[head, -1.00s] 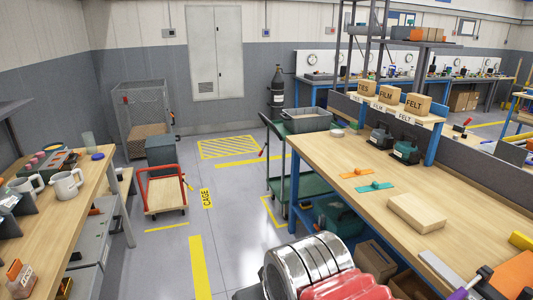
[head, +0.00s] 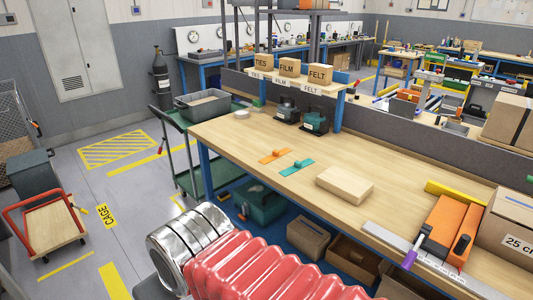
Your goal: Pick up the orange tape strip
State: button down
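The orange tape strip (head: 274,156) lies flat on the wooden workbench (head: 390,160), near its front left edge, with a small raised piece on it. A similar teal strip (head: 297,168) lies just to its right, apart from it. My arm, with a shiny metal part and a red ribbed sleeve, shows at the bottom of the head view, in front of the bench. My gripper's fingers are not in view.
A pale wooden block (head: 345,184) lies right of the strips. Two dark dispensers (head: 315,122) stand behind them, below a shelf with boxes labelled TIES, FILM and FELT (head: 319,74). A green cart (head: 186,150) stands at the bench's left end. Bench around the strips is clear.

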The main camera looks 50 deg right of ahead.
aim_at(275, 154)
jog(key=i, duration=2.55)
jog(key=z, duration=2.55)
